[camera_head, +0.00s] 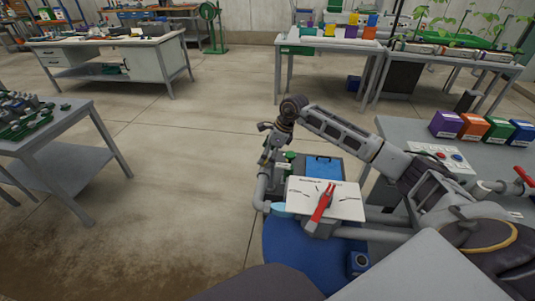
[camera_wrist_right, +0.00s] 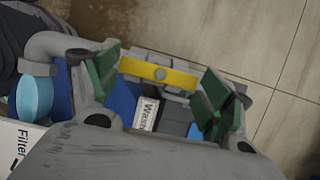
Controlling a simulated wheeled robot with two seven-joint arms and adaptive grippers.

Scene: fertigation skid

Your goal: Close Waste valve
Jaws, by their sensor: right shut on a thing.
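In the right wrist view, a yellow valve handle (camera_wrist_right: 158,73) spans the gap between the green finger pads of my right gripper (camera_wrist_right: 165,88). A white label reading "Waste" (camera_wrist_right: 147,114) sits just beside it. My right gripper is shut on this yellow handle. In the head view, my right gripper (camera_head: 272,152) reaches down at the far left end of the grey pipework, and the Waste valve's handle is hidden there. My left gripper is out of view.
A white printed board (camera_head: 348,204) with a red lever (camera_head: 323,204) in front of it stands close to the right gripper. A grey pipe elbow (camera_head: 262,190) and a blue drum (camera_head: 290,262) are close by. Coloured boxes (camera_head: 472,129) stand on the right bench.

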